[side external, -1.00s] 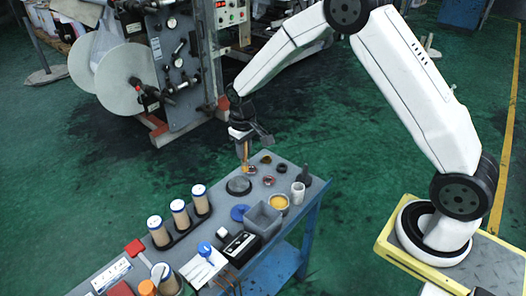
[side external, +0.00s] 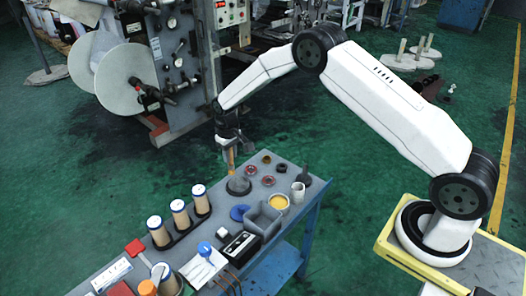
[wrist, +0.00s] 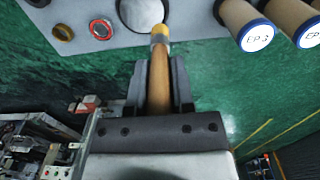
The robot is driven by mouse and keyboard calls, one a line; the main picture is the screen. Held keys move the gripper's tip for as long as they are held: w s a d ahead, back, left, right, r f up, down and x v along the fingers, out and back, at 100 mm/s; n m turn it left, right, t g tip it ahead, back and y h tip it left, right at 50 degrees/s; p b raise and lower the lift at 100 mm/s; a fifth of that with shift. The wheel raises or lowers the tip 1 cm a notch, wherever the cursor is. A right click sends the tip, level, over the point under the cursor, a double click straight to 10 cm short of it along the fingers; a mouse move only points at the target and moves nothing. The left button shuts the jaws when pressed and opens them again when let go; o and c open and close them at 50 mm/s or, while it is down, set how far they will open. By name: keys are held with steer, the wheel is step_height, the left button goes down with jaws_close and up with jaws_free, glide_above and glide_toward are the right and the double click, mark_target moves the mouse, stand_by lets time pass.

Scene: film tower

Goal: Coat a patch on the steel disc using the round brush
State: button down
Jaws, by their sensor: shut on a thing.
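The steel disc (side external: 238,186) sits on the grey bench top as a dark round piece. In the wrist view the disc (wrist: 138,14) has a pale shiny face at the top edge, partly cut off. In the wrist view the brush (wrist: 159,78) lies between the two jaws (wrist: 159,88). Its head end overlaps the disc's near edge; I cannot tell if it touches. No coated patch can be made out on the visible face.
A yellow-filled tub (side external: 278,203), grey tray (side external: 262,221) and white cup (side external: 298,192) stand nearer.

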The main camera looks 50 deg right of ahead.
mark_target(231, 171)
steer(key=shift+f, duration=2.9)
steer(key=shift+d+f, duration=0.25)
steer(key=shift+f, duration=0.25)
steer(key=shift+d+f, duration=0.2)
steer(key=shift+f, duration=0.3)
steer(key=shift+d, duration=2.65)
steer(key=shift+a, duration=3.1)
steer(key=shift+w, duration=0.65)
steer(key=shift+s+d, duration=0.1)
steer(key=shift+d, duration=3.05)
steer(key=shift+a, duration=3.2)
steer(key=shift+r, duration=4.05)
steer(key=shift+d, duration=0.1)
